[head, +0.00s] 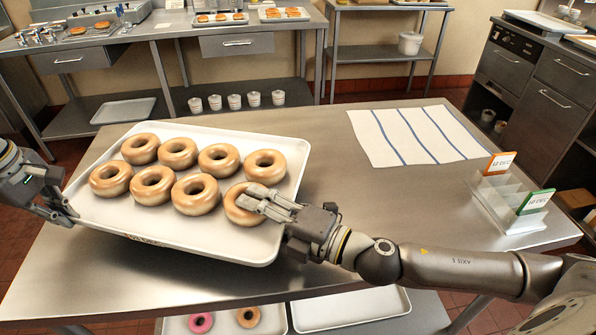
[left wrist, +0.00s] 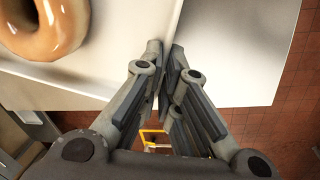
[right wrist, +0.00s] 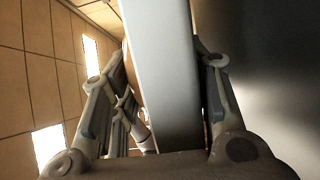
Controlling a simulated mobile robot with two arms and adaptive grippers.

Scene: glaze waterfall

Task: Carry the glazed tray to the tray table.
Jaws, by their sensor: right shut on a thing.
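The glazed tray (head: 220,243) is white and holds several shiny glazed donuts (head: 178,152) in two rows. It is over the left part of the steel table; I cannot tell if it touches the top. My left gripper (head: 68,212) is at its left rim, and in the left wrist view the fingers (left wrist: 164,62) are closed together about the rim. My right gripper (head: 270,204) is shut on the right front rim, with one finger side above the tray, hiding part of a donut. In the right wrist view the tray wall (right wrist: 165,75) stands between the fingers.
The steel table (head: 400,210) carries a striped cloth (head: 415,135) and a card holder (head: 508,205) at right. Its middle right is clear. Trays with pink and brown donuts (head: 201,322) lie on a shelf below. A counter (head: 170,25) stands behind, a dark cabinet (head: 540,80) at right.

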